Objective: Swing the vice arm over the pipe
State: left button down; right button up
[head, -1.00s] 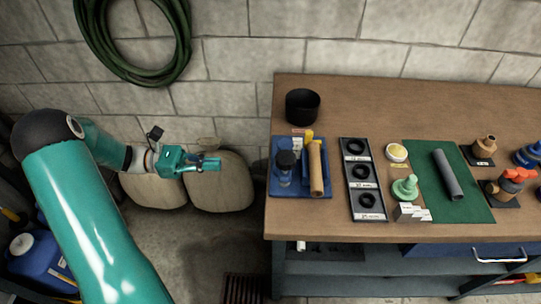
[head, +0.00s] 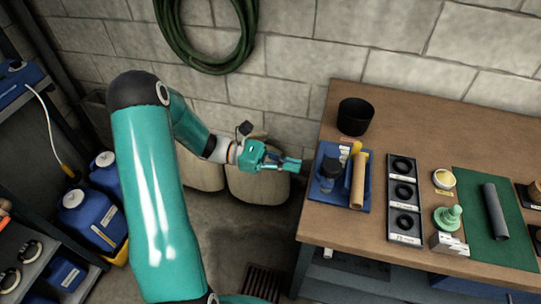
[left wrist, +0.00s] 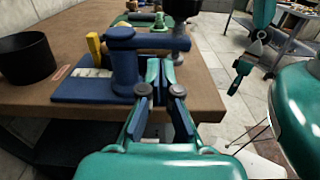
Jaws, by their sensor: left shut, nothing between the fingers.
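The vice stands on a blue board (head: 326,204) at the left end of the bench. In the left wrist view it has a blue post (left wrist: 124,72) with a level blue arm (left wrist: 155,42) pointing right. In the head view the post shows with a dark cap (head: 329,168), and a tan pipe (head: 357,182) lies beside it. The arm is hard to make out there. My left gripper (head: 293,165) is shut and empty, just left of the board; its fingers (left wrist: 160,78) point towards the vice. I cannot tell whether they touch. A gripper, likely my right (left wrist: 240,66), shows small in the left wrist view.
A black cup (head: 355,116) stands behind the board. A black tray of rings (head: 403,238), a green fitting (head: 447,217) and a grey pipe (head: 495,210) on a green mat (head: 470,184) are to the right. Blue jugs (head: 92,216) stand at far left.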

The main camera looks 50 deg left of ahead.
pick_arm(q)
jog(key=shift+p+x, duration=0.55)
jog(key=shift+x, duration=1.95)
